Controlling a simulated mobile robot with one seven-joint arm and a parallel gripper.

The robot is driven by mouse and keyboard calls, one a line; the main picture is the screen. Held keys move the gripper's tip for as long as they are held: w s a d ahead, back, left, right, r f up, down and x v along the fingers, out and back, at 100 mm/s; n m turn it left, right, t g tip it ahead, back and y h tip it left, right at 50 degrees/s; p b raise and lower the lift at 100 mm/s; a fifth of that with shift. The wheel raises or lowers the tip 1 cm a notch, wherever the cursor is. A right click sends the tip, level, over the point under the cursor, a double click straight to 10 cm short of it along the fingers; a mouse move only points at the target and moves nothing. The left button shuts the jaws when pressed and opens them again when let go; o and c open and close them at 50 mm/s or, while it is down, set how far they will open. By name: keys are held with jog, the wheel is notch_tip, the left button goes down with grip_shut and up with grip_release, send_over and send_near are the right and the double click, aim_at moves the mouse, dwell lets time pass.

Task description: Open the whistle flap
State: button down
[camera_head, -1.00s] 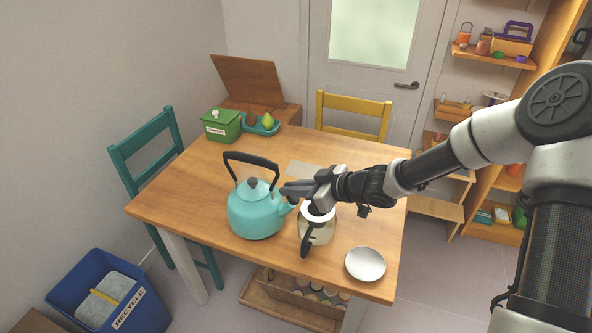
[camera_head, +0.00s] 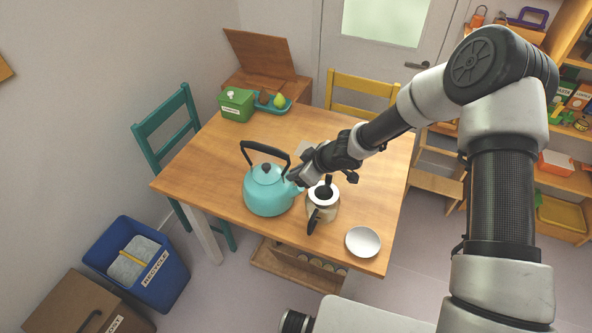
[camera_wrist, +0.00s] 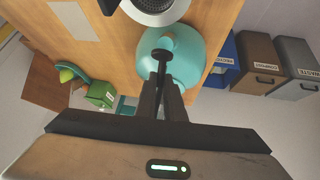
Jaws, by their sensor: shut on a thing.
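A teal kettle (camera_head: 268,192) with a black arched handle stands on the wooden table (camera_head: 222,160), its spout pointing right. My gripper (camera_head: 294,178) is at the spout from the right side. In the wrist view the kettle (camera_wrist: 190,50) lies just beyond my gripper (camera_wrist: 162,78), whose fingers are closed together at the spout end. The fingers are shut on the whistle flap, a dark part at the spout tip (camera_wrist: 162,57). The flap itself is mostly hidden by the fingers, so its angle cannot be told.
A glass jug (camera_head: 322,208) with a white rim and black handle stands close right of the spout, beneath my arm. A white bowl (camera_head: 363,241) is at the table's front right. A green box (camera_head: 237,104) and a teal tray (camera_head: 273,106) are at the back left.

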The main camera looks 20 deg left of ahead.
jog(key=c, duration=1.8)
grip_release()
jog(key=shift+c, duration=0.2)
jog(key=shift+d+r, duration=0.25)
jog(key=shift+r, duration=0.1)
jog(key=p+v, duration=0.2)
jog(key=v, duration=1.4)
jog(key=shift+s+d, duration=0.2)
jog(key=shift+d, duration=0.05)
